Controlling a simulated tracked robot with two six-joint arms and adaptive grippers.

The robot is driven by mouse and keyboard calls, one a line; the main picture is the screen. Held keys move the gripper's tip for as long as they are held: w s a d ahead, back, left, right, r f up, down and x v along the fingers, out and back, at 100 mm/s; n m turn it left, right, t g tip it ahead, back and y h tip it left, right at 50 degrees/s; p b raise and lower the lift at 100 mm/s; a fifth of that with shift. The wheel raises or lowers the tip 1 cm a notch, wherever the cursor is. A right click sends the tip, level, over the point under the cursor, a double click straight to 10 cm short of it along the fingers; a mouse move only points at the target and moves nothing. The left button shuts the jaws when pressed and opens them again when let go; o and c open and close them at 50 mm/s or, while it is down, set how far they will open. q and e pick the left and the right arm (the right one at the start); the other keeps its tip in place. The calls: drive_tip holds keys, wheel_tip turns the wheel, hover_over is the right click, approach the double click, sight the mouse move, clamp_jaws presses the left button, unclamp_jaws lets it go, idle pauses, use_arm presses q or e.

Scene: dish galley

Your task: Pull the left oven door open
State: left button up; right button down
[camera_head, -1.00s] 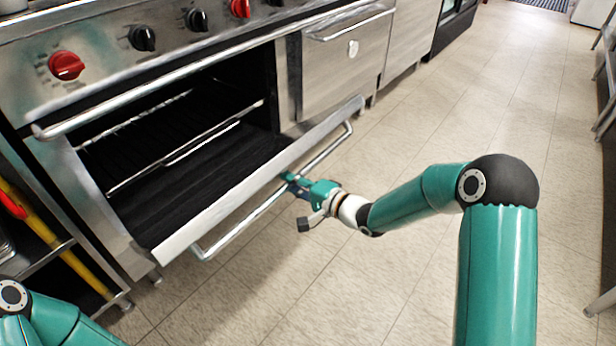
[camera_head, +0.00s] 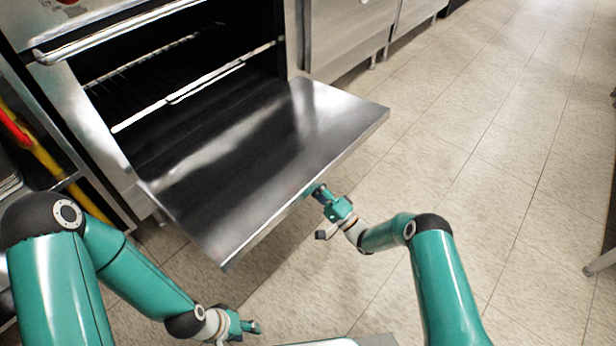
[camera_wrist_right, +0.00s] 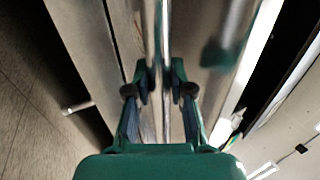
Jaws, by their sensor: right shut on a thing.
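The left oven door (camera_head: 265,140) is swung down to nearly level, its dark inner face up, in the head view. The oven cavity (camera_head: 150,105) stands open behind it. My right gripper (camera_head: 319,191) is at the door's front edge, shut on the handle. In the right wrist view the bright handle bar (camera_wrist_right: 161,75) runs between the two fingers of that gripper (camera_wrist_right: 160,92). In the head view the handle is hidden below the door. My left gripper (camera_head: 250,327) is low in the head view, apart from the door; its finger opening is too small to judge.
Wire racks (camera_head: 190,85) show inside the oven. A steel cabinet (camera_head: 345,40) stands right of it. A shelf with a yellow and red item (camera_head: 45,155) is at the left. The tiled floor (camera_head: 480,180) to the right is clear.

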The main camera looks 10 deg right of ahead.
drive_tip(key=shift+w+f, duration=0.3)
drive_tip(key=shift+f, duration=0.1)
drive_tip(key=c, duration=1)
unclamp_jaws()
drive_tip(key=shift+a, duration=0.1)
drive_tip(key=shift+s+f, duration=0.1)
drive_tip(key=v, duration=1.2)
drive_tip(key=shift+f, duration=0.15)
